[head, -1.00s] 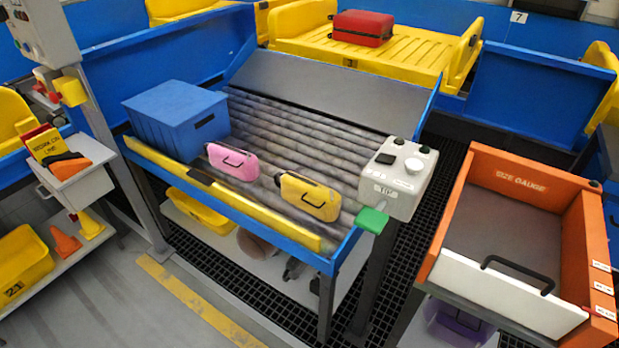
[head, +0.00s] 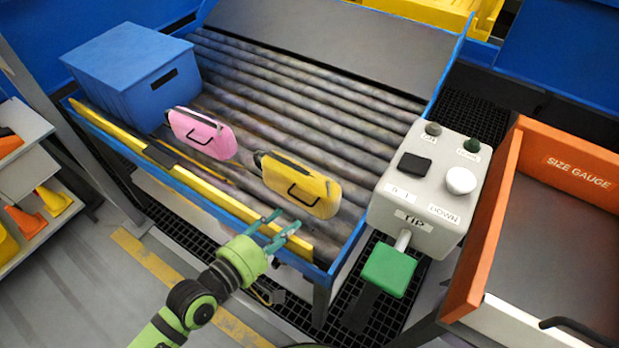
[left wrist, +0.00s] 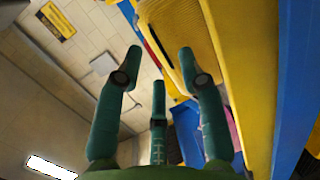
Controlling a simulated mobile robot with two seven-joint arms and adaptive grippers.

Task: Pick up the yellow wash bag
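The yellow wash bag (head: 301,186) lies on the grey rollers of the conveyor, near its front yellow edge, with a dark handle and dark zip band. My left gripper (head: 282,229) is just in front of the bag, over the yellow front rail and apart from the bag. Its teal fingers are spread and empty. In the left wrist view the open fingers (left wrist: 160,65) also show, with nothing between them that they touch. My right gripper is not in either view.
A pink bag (head: 203,134) lies left of the yellow one, and a blue crate (head: 118,63) stands at the far left. A tip control box (head: 428,192) with a green lever pad (head: 389,270) stands right. An orange size gauge (head: 484,230) is beyond it. Bare rollers lie behind the bags.

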